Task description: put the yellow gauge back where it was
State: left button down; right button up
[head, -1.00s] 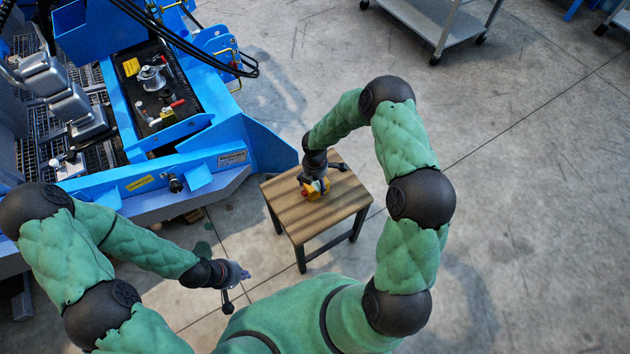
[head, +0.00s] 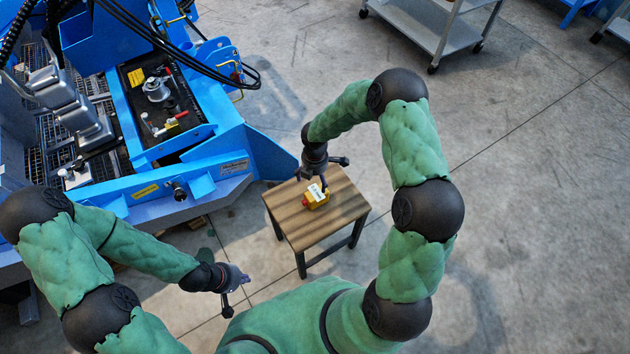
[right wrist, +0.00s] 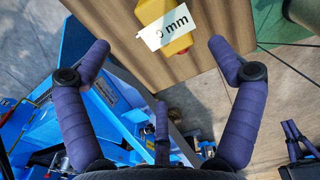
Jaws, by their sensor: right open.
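The yellow gauge (head: 318,196) lies on the wooden top of a small table (head: 290,212). It carries a white label and a red part. In the right wrist view the gauge (right wrist: 180,44) is at the top, with "mm" readable on its label. My right gripper (head: 323,181) is at the gauge's far side in the head view. In the right wrist view its purple fingers (right wrist: 160,47) are spread and empty, with the gauge beyond them and nothing gripped. My left gripper (head: 237,280) hangs low at the left, away from the table; its fingers are too small to judge.
A blue machine (head: 232,160) stands left of the table, its corner close to the tabletop. Its dark recessed plate (head: 135,77) holds clamps with red handles and a yellow block. A grey cart (head: 425,30) stands at the back. The floor to the right is clear.

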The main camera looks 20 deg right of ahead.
jog(key=s+a+f+m+y, duration=0.2)
jog(key=s+a+m, duration=0.4)
jog(key=s+m, duration=0.4)
jog(key=s+a+f+m+y, duration=0.2)
jog(key=s+a+m, duration=0.5)
jog(key=s+m, duration=0.4)
jog(key=shift+a+f+m+p, duration=0.2)
jog(key=shift+m+p, duration=0.1)
jog(key=shift+m, duration=0.2)
